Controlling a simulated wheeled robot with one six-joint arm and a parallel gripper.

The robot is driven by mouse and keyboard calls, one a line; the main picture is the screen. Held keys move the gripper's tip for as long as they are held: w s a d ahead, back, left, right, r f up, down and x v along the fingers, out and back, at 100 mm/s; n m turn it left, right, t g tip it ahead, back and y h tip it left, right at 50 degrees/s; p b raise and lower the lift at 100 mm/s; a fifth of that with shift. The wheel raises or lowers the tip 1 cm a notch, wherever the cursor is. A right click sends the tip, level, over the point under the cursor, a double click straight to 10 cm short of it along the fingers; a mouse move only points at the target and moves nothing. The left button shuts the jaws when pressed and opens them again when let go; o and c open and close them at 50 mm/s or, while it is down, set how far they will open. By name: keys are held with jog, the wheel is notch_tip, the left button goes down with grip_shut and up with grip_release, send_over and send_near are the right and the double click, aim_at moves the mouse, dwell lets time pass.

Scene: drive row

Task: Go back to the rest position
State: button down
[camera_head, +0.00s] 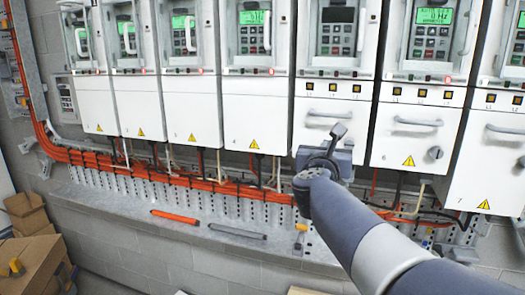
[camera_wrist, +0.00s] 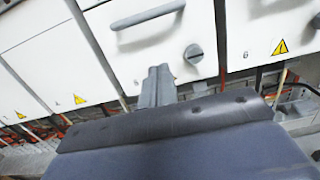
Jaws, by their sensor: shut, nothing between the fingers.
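My gripper (camera_head: 337,134) is in front of the lower white door of the fifth drive (camera_head: 328,88), just below that door's grey handle (camera_head: 328,113). Its fingers are together with nothing between them. In the wrist view the shut fingers (camera_wrist: 156,84) point up toward the same door, left of and below a grey round knob (camera_wrist: 193,53). I cannot tell whether the fingertips touch the door. In the head view the gripper and wrist hide the lower part of this door.
A row of white drives spans the wall; the fifth has a dark screen (camera_head: 337,15), others green. Orange cables (camera_head: 150,172) run beneath. A metal ledge (camera_head: 120,205) holds an orange bar (camera_head: 175,217), a grey bar (camera_head: 237,231) and a small yellow-headed tool (camera_head: 300,235). Cardboard boxes (camera_head: 40,250) stand lower left.

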jog(key=b+v, duration=0.1)
jog(key=v, duration=0.5)
jog(key=p, duration=0.3)
send_near(330, 123)
notch_tip(330, 123, down, 2)
jog(key=w+d, duration=0.1)
jog(key=w, duration=0.2)
notch_tip(330, 123, up, 4)
jog(key=p, duration=0.5)
notch_tip(330, 123, down, 19)
jog(key=b, duration=0.9)
jog(key=shift+d, duration=0.15)
jog(key=shift+s+f, duration=0.1)
jog(key=shift+s, duration=0.05)
